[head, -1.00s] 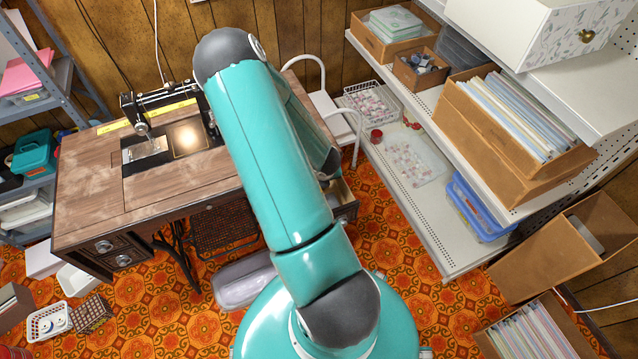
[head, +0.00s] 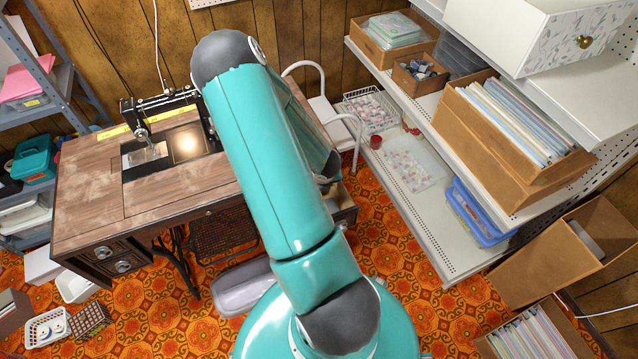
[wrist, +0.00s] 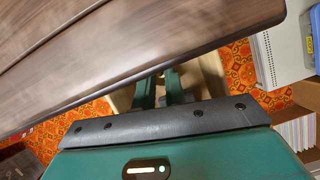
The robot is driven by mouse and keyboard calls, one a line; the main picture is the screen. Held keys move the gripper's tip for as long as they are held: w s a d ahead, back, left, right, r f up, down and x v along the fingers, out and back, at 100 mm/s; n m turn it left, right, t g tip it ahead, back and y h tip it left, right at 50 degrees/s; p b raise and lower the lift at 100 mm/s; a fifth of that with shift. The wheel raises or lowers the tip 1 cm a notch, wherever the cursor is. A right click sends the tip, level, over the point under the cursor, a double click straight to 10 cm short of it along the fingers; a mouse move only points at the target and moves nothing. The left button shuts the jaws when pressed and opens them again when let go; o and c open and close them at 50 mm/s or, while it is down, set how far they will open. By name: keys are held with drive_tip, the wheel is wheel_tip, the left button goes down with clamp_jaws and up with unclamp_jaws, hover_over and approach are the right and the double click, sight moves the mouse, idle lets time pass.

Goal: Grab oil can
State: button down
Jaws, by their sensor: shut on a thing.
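My gripper (wrist: 160,90) shows in the wrist view, its two dark green fingers close together under the edge of the brown tabletop (wrist: 140,45). They reach toward a pale tan open drawer (wrist: 208,75). The fingertips are hidden by the tabletop. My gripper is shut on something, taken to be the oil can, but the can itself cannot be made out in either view. In the head view my arm covers the gripper, and the open drawer (head: 345,208) shows at the right end of the sewing table (head: 90,195).
A sewing machine (head: 165,108) stands on the table. A white chair (head: 325,110) is behind my arm. A perforated white shelf (head: 440,225) with boxes and a blue tray (head: 478,212) runs along the right. Patterned carpet (head: 385,235) is clear between table and shelf.

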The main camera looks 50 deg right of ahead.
drive_tip(key=s+a, duration=0.2)
drive_tip(key=s, duration=0.1)
drive_tip(key=s+a, duration=0.3)
drive_tip(key=shift+s+a, duration=0.1)
drive_tip(key=shift+a, duration=0.2)
wheel_tip(320, 180, up, 14)
drive_tip(key=shift+w+d, duration=0.15)
drive_tip(key=shift+w, duration=0.05)
